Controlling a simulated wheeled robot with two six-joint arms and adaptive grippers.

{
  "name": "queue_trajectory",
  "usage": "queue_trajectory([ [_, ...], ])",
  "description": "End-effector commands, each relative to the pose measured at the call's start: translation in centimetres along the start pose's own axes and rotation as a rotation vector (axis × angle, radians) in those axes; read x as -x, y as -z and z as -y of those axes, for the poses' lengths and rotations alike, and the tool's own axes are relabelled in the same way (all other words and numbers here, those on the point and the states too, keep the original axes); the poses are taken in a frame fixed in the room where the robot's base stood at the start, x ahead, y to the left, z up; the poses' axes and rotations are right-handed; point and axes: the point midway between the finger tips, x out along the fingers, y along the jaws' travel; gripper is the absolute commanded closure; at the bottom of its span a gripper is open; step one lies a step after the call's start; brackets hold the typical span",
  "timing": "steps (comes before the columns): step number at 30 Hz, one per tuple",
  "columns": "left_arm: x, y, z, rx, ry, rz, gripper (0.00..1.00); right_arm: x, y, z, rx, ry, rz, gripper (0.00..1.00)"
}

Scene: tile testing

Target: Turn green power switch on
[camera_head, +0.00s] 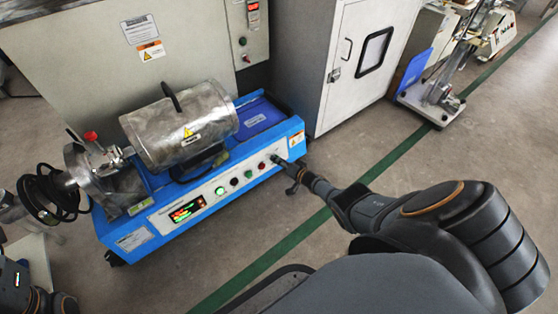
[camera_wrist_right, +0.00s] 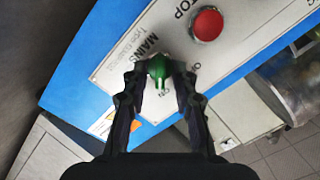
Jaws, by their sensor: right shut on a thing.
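The green power switch (camera_wrist_right: 159,68) is a rotary knob on a white panel (camera_wrist_right: 125,60) marked MAINS. In the right wrist view, my right gripper (camera_wrist_right: 159,82) has a finger on each side of the knob and is shut on it. The knob's narrow handle points down in that view, towards lettering that seems to read ON. In the head view, my right gripper (camera_head: 285,168) reaches the right end of the front panel of the blue machine (camera_head: 160,222) and hides most of the switch. My left gripper is not in view.
A red STOP button (camera_wrist_right: 207,24) sits close to the switch. The front panel also has a lit green button (camera_head: 220,191) and a lit display (camera_head: 187,209). A metal drum (camera_head: 180,125) lies on top. A grey cabinet (camera_head: 335,60) stands behind. The floor in front is clear.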

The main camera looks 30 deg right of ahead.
Motion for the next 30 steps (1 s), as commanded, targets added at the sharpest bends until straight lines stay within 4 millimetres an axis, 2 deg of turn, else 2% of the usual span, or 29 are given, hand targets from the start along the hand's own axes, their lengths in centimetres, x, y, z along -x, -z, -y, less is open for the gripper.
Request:
queue_trajectory([
  [8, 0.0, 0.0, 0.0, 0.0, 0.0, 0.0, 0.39, 0.0, -0.1, -0.1, -0.002, -0.002, 0.001, 1.0],
  [9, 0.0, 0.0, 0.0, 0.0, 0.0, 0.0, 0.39, 0.0, -0.1, -0.1, -0.002, -0.002, 0.001, 0.71],
  [10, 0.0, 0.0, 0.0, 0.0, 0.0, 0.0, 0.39, 0.0, -0.1, -0.1, -0.002, -0.001, 0.001, 0.67],
  [21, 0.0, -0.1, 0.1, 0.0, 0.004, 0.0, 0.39, 0.1, 0.0, -0.1, 0.001, 0.0, 0.0, 0.67],
  [30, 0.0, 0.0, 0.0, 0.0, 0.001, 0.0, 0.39, 2.6, -0.1, 0.0, 0.002, 0.001, 0.002, 0.67],
])
